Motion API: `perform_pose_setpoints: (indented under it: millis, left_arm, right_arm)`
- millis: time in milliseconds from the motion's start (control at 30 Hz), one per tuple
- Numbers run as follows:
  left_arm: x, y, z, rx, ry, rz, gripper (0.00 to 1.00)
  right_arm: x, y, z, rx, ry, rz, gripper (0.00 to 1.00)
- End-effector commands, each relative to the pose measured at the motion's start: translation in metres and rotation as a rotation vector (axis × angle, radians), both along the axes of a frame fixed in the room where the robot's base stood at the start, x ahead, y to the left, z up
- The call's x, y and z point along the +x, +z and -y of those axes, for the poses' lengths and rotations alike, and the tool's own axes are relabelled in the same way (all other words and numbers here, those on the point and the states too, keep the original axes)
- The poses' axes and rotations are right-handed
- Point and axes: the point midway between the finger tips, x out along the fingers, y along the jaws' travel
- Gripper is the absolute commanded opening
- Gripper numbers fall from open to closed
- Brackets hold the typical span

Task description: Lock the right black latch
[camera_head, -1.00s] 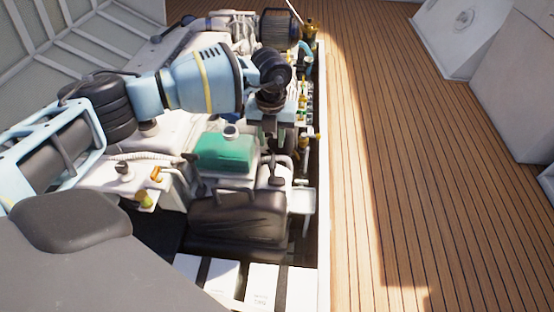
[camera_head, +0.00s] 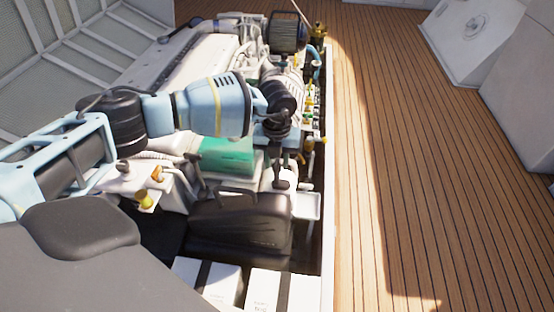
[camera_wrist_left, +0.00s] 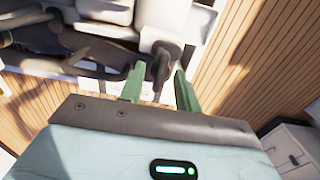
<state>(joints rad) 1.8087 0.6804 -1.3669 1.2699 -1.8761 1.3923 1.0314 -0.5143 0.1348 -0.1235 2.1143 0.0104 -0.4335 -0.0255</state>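The right black latch (camera_wrist_left: 165,57) shows in the left wrist view as a dark knob with a stem on a white body. In the head view a dark upright piece (camera_head: 276,171), apparently this latch, stands just below my left gripper (camera_head: 278,150). My left gripper's two green fingers (camera_wrist_left: 160,86) are apart, with the latch in line with the gap between them. I cannot tell whether a finger touches it. Another black lever (camera_head: 194,168) stands to the left, beside the green box (camera_head: 227,157). My right gripper is not in view.
A black ribbed case (camera_head: 240,228) and white boxes (camera_head: 208,283) lie in front of the latch. Engine parts, pipes and brass fittings (camera_head: 309,145) crowd the hatch. Its pale rim (camera_head: 328,230) runs along the right, with clear wooden deck (camera_head: 400,180) beyond.

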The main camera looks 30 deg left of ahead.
Motion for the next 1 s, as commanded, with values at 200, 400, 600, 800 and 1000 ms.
perform_pose_setpoints:
  millis: [200,400,600,800,1000]
  left_arm:
    - [0.000,0.000,0.000,0.000,0.000,0.000,0.14]
    - [0.000,0.000,0.000,0.000,0.000,0.000,0.00]
    - [0.000,0.001,0.000,0.000,-0.010,0.000,0.00]
    - [0.000,0.002,0.000,-0.001,-0.076,0.000,0.00]
    - [0.000,0.002,0.000,-0.001,-0.216,0.000,0.00]
  right_arm:
    - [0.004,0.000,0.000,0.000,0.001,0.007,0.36]
    - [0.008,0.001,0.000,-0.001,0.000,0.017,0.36]
    - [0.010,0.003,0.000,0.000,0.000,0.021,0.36]
    - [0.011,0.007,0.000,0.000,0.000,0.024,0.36]
    - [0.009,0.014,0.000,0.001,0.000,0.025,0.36]
